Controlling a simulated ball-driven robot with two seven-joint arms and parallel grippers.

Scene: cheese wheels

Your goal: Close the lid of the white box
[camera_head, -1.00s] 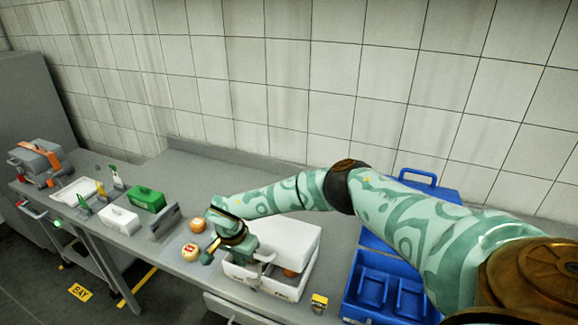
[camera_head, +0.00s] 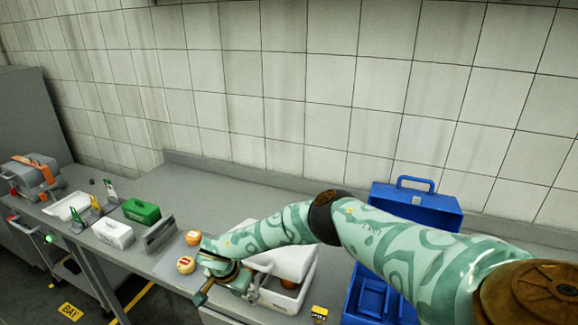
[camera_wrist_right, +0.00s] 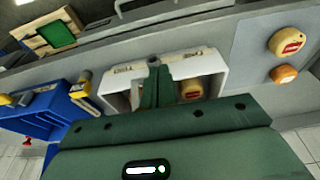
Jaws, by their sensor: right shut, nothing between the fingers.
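The white box (camera_head: 287,302) stands on the grey counter, partly behind my right arm. Its white lid (camera_head: 291,262) is raised and tilted over the back, and the box is open at the front. A round cheese shows inside it in the right wrist view (camera_wrist_right: 191,90). My right gripper (camera_head: 247,286) is shut and empty, low at the box's front left side. In the right wrist view its fingers (camera_wrist_right: 155,75) overlap the white box (camera_wrist_right: 218,82); whether they touch it I cannot tell. My left gripper is not in view.
Two cheese wheels (camera_head: 186,265) sit left of the box. A blue case (camera_head: 417,207) with its lid up stands to the right. A small yellow-and-black item (camera_head: 319,313) is by the counter's front edge. A grey rack (camera_head: 159,234) and green box (camera_head: 141,211) stand farther left.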

